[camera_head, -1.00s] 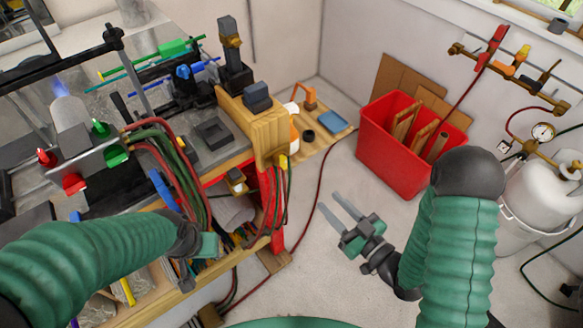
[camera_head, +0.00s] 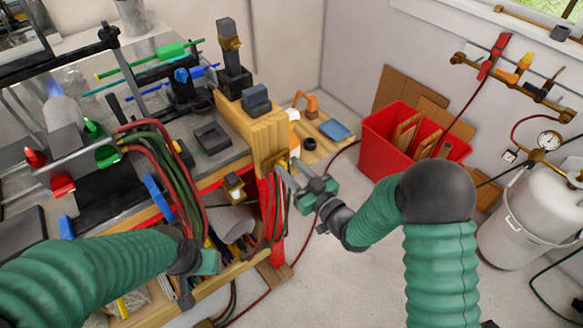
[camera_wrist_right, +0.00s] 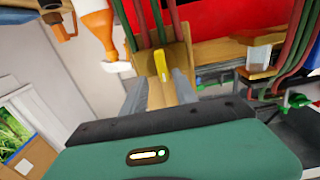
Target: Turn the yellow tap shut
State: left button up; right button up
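A small yellow tap (camera_wrist_right: 162,72) sits on a wooden bracket at the bench's end in the right wrist view, with red and green hoses beside it. My right gripper (camera_wrist_right: 160,88) is open, with one finger on each side of the tap's line; I cannot tell whether either touches it. In the head view the right gripper (camera_head: 290,172) points at the bench corner, and its fingers largely hide the tap. My left gripper (camera_head: 197,264) is low at the bench front, over the shelf; its fingers are too unclear to read.
Red and green hoses (camera_head: 180,185) hang along the bench front. An orange-and-white bottle (camera_wrist_right: 100,30) stands near the bracket. A red bin (camera_head: 372,140), a white gas cylinder (camera_head: 525,215) and a wall pipe with red, yellow and orange handles (camera_head: 510,80) are at right. The floor between is mostly clear.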

jog(key=shift+a, duration=0.7)
jog(key=c, duration=0.4)
jog(key=shift+d, duration=0.1)
jog(key=shift+c, duration=1.4)
jog(key=shift+d, duration=0.3)
grip_shut()
pick_arm(q)
jog(key=shift+a+f, duration=0.1)
jog(key=shift+a, duration=0.25)
jog(key=shift+a, duration=0.15)
pick_arm(e)
jog(key=shift+a, duration=0.15)
